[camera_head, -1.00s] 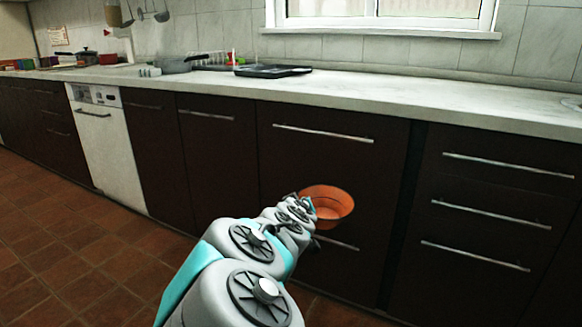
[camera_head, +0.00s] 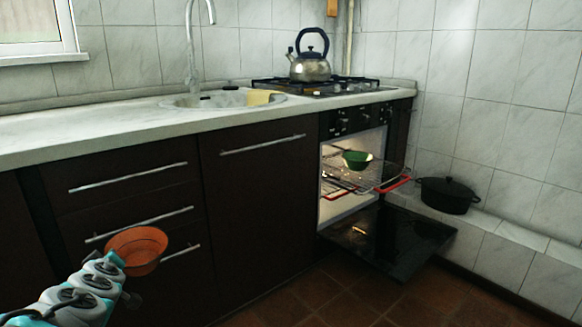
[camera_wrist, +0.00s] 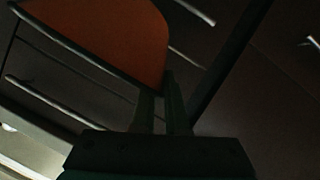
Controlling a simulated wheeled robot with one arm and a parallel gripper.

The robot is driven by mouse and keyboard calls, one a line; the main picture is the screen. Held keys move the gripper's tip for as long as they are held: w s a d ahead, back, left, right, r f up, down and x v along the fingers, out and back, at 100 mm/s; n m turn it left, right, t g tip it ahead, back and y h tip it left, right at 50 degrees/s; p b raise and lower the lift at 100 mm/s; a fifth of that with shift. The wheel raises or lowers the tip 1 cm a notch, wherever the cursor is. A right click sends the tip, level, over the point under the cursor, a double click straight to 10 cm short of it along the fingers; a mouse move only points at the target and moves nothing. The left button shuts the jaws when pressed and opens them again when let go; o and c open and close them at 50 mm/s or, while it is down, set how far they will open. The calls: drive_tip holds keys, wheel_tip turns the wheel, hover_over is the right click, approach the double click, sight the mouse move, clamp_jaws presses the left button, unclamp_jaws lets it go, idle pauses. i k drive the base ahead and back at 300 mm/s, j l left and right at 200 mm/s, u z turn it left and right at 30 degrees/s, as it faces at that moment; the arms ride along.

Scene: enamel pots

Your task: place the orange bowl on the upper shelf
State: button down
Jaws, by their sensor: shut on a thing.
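My gripper (camera_head: 118,264) is at the lower left of the head view, shut on the orange bowl (camera_head: 138,248). The bowl is tilted, its open side facing me, in front of the dark drawers. In the wrist view the bowl (camera_wrist: 115,35) fills the upper left, and my gripper's fingers (camera_wrist: 164,95) meet its rim. The oven (camera_head: 345,125) stands open to the right, apart from the bowl. Inside it is a wire shelf (camera_head: 385,172) that sticks out, with red at its front edge. A green bowl (camera_head: 355,160) sits in the oven; which rack bears it is hard to tell.
The oven door (camera_head: 390,240) hangs open low over the floor. A black pot (camera_head: 447,195) stands on a tiled ledge to the right. A kettle (camera_head: 310,65) is on the hob. Floor in front of the cabinets is clear.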

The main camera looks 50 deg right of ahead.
sight(361, 183)
drive_tip(key=i+z, duration=0.2)
drive_tip(key=z, duration=0.3)
drive_tip(key=i+z, duration=0.2)
drive_tip(key=z, duration=0.3)
drive_tip(key=i+z, duration=0.15)
drive_tip(key=z, duration=0.35)
drive_tip(key=i+j+z, duration=0.2)
drive_tip(key=z, duration=0.2)
drive_tip(key=i+j+z, duration=0.15)
drive_tip(key=z, duration=0.3)
drive_tip(key=i+j+z, duration=0.1)
drive_tip(key=j+z, duration=0.3)
drive_tip(key=i+j+z, duration=0.1)
drive_tip(key=j+z, duration=0.2)
drive_tip(key=z, duration=0.15)
